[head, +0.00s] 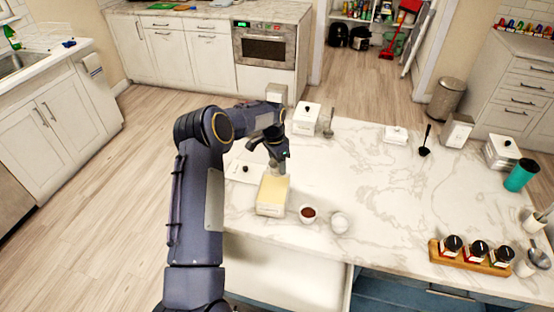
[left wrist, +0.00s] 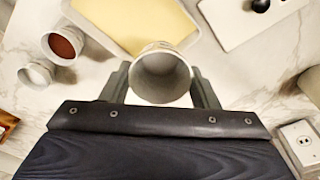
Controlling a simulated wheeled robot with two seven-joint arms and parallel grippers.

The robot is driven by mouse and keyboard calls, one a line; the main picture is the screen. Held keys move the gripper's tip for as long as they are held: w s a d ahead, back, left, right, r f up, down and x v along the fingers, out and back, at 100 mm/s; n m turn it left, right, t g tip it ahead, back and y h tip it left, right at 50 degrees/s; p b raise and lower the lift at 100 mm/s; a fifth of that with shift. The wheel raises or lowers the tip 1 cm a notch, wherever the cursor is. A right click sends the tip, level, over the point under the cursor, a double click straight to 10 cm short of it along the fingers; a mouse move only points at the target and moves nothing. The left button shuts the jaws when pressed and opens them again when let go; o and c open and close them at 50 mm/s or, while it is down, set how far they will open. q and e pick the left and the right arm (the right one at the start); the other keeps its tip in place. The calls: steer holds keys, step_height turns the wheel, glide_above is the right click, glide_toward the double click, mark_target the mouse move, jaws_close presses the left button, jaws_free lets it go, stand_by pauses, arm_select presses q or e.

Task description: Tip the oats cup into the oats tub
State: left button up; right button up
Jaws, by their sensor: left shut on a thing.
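My left gripper (head: 279,158) is shut on a small whitish cup (head: 281,171), held just above the far edge of an open white tub (head: 270,210) with pale yellow contents. In the left wrist view my gripper (left wrist: 162,88) has a finger on each side of the cup (left wrist: 162,72). The cup's mouth faces that camera, and its inside looks grey, with no contents that I can make out. The tub shows beyond it in the left wrist view (left wrist: 98,38). I cannot read a label on either. My right gripper is out of view.
A cup with brown contents (head: 308,214) and a pale cup (head: 340,223) stand right of the tub. A flat white lid with a black knob (head: 240,171) lies to its left. A lidded canister (head: 306,118) stands behind. A spice rack (head: 470,260) is at right; the counter's middle is clear.

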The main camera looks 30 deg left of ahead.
arm_select(q)
steer(key=shift+r, duration=0.1)
steer(key=shift+r, duration=1.4)
